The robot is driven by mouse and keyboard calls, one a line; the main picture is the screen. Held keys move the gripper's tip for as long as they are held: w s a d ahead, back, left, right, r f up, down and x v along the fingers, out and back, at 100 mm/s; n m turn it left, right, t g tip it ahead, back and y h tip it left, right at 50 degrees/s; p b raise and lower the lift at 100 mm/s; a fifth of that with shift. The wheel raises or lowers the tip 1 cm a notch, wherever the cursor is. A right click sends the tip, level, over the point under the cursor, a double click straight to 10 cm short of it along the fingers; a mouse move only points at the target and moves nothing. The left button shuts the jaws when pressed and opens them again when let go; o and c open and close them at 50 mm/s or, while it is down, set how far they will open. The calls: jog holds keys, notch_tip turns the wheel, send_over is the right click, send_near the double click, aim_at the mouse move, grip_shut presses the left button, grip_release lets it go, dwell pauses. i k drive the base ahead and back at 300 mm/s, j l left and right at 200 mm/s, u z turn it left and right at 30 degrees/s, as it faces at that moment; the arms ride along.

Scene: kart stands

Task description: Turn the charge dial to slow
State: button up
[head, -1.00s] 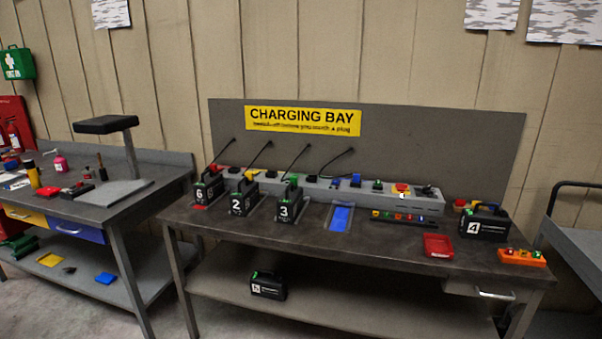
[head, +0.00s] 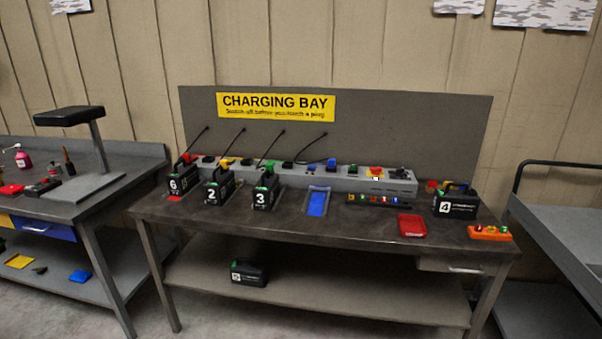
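A long grey charging strip (head: 340,179) runs along the back of the charging bench (head: 300,227). At its right end sits a small dark knob (head: 399,173), which looks like the charge dial; its setting is too small to read. Beside it, to the left, is a red button on a yellow plate (head: 376,172). Black batteries numbered 6 (head: 178,184), 2 (head: 217,191) and 3 (head: 264,196) stand in front of the strip at the left. A blue empty bay (head: 318,203) lies right of them. My gripper is not in view.
Battery 4 (head: 456,206), a red tray (head: 411,225) and an orange block with lights (head: 490,233) are on the bench's right side. Another battery (head: 249,272) lies on the lower shelf. A side table (head: 75,195) stands left, a grey cart (head: 570,220) right.

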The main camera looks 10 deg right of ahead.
aim_at(399, 172)
jog(key=i+j+z, duration=0.2)
jog(key=z, duration=0.15)
jog(key=i+j+z, duration=0.15)
jog(key=j+z, duration=0.2)
jog(key=i+j+z, duration=0.15)
jog(key=j+z, duration=0.2)
